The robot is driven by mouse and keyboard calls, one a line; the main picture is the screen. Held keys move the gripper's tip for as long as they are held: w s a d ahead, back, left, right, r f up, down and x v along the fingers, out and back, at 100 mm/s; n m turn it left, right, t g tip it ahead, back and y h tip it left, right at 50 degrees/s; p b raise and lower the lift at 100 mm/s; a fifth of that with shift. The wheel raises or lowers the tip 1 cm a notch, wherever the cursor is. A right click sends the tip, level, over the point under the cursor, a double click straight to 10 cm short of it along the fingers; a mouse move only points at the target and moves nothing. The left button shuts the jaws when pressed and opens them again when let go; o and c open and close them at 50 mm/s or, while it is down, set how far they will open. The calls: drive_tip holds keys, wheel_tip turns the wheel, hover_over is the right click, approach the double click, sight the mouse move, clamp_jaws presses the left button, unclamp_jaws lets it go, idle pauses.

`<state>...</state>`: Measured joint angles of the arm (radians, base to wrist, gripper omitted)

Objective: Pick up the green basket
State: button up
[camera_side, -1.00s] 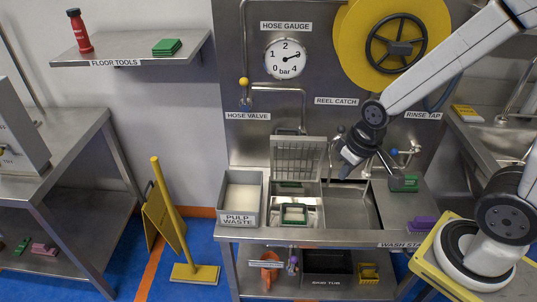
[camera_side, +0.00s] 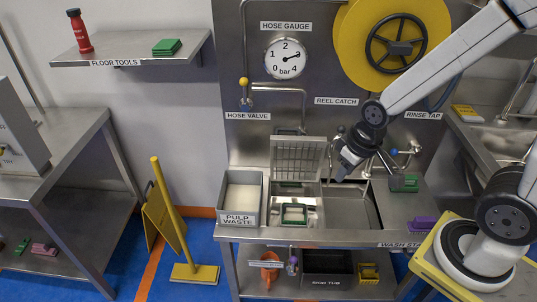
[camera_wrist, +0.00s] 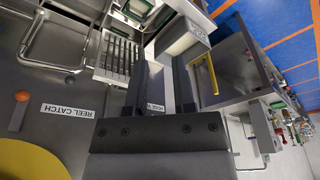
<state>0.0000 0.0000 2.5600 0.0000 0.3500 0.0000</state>
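The green basket (camera_side: 293,214) appears as a small container with a green rim and pale inside. It sits in the left part of the wash station, in front of the raised grid lid. A green rim, likely the basket's (camera_wrist: 140,9), shows at the top edge of the wrist view, partly cut off. My gripper (camera_side: 340,176) hangs above the sink basin, to the right of the basket and higher than it. In the wrist view my gripper (camera_wrist: 161,66) has its two dark fingers apart, with nothing between them. It does not touch the basket.
The raised grid lid (camera_side: 298,158) stands behind the basket. The grey pulp waste bin (camera_side: 241,198) is at its left. The open sink basin (camera_side: 352,207) is at its right. A green block-like item (camera_side: 404,184) and a purple one (camera_side: 423,226) lie further right.

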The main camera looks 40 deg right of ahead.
drive_tip(key=o, duration=0.3)
drive_tip(key=w+d+f+m+y, duration=0.1)
drive_tip(key=w+d+f+m, duration=0.1)
drive_tip(key=w+f+m, duration=0.55)
drive_tip(key=w+d+f+m+y, duration=0.2)
drive_tip(key=w+f+m, duration=0.4)
drive_tip(key=w, duration=0.2)
drive_tip(key=w+d+f+m, duration=0.1)
drive_tip(key=d+f+m, duration=0.1)
drive_tip(key=f+m, duration=0.2)
drive_tip(key=w+d+f+m+t, duration=0.1)
drive_tip(key=d+f+m, duration=0.2)
drive_tip(key=f, duration=0.6)
drive_tip(key=w+d+f+m+t+h, duration=0.1)
drive_tip(key=d+f+m, duration=0.2)
drive_tip(key=f+m, duration=0.3)
drive_tip(key=shift+w+d+f, duration=0.1)
drive_tip(key=shift+w+f, duration=0.05)
drive_tip(key=shift+f, duration=0.25)
